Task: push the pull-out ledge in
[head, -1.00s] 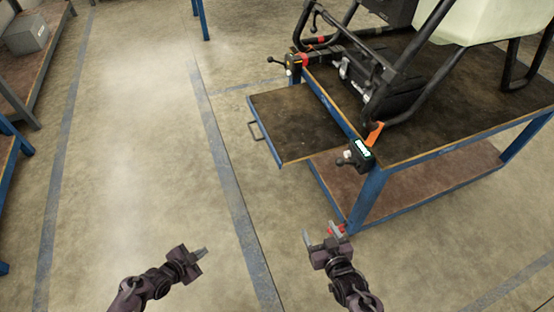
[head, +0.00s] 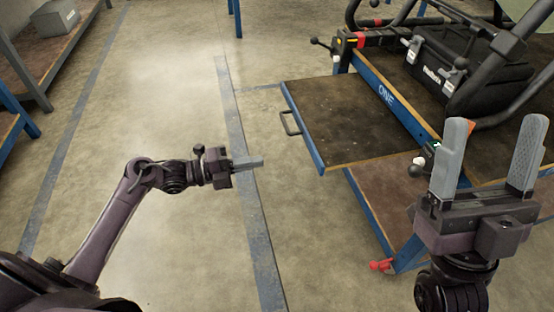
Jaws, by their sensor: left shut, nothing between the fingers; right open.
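The pull-out ledge (head: 350,122) is a dark brown board with a blue front edge. It sticks out to the left from the blue workbench (head: 387,95).
Clamps with black knobs (head: 323,43) sit at the bench corners. A lower shelf (head: 385,200) lies under the bench. The floor left of the ledge is clear. A grey box (head: 55,18) stands on a shelf at far left.

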